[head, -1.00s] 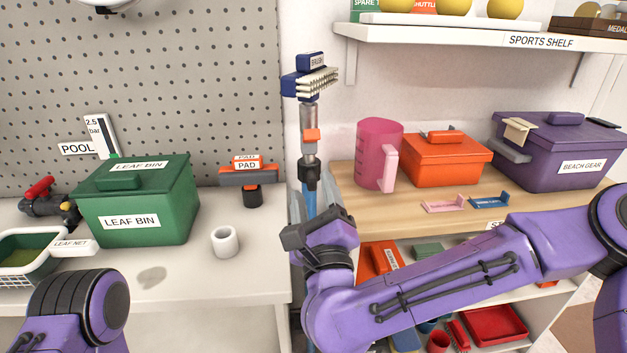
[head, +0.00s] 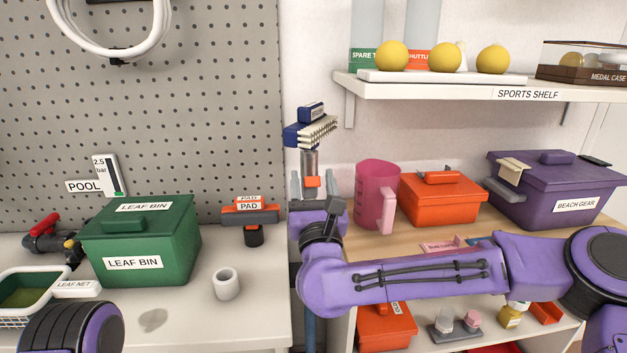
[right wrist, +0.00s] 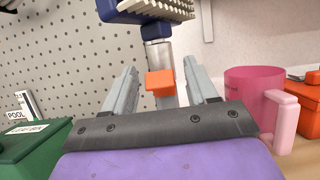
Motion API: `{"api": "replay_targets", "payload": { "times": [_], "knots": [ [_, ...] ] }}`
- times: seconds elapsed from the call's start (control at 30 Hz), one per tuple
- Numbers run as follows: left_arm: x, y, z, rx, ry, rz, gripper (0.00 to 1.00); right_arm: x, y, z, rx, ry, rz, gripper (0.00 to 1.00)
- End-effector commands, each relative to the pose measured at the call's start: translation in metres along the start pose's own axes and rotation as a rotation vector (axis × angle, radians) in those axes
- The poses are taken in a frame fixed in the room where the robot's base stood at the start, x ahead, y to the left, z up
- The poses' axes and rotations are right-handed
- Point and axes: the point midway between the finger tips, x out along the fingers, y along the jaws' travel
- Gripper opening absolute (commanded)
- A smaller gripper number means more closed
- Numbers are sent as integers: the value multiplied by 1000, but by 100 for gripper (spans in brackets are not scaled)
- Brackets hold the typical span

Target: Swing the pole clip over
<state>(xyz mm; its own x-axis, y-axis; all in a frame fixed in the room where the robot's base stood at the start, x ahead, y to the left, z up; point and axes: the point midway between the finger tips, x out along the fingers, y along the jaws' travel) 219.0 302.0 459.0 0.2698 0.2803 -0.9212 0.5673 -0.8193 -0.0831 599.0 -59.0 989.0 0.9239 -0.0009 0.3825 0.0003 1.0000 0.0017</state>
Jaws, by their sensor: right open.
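The pole stands upright between the counter and the wooden shelf, with a blue brush head (head: 311,131) on top and a grey metal shaft (head: 309,160). The small orange pole clip (head: 312,182) sits on the shaft; it also shows in the right wrist view (right wrist: 160,82). My right gripper (head: 315,178) is open, its two grey fingers standing upright on either side of the clip, with gaps visible in the right wrist view (right wrist: 162,72). Whether the fingers are level with the clip in depth is unclear. My gripper hides the pole just below. My left gripper is out of view.
A pink jug (head: 376,190), orange box (head: 440,203) and purple beach gear box (head: 555,190) stand on the wooden shelf to the right. The sports shelf (head: 480,88) overhangs upper right.

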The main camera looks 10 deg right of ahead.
Motion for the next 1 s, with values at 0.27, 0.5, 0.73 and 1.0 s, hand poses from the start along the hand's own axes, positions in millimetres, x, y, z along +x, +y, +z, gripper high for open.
{"api": "replay_targets", "payload": {
  "times": [0.27, 0.5, 0.73, 1.0],
  "knots": [
    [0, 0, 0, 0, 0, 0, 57, 0, 0, 0, -1, 0, 1, 31],
    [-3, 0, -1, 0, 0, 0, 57, 1, 0, 2, -1, 7, 0, 1],
    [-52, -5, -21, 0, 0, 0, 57, 14, 0, 19, -2, 178, 0, 1],
    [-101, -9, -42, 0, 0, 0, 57, 25, 0, 19, -2, 432, -1, 1]
  ]
}}
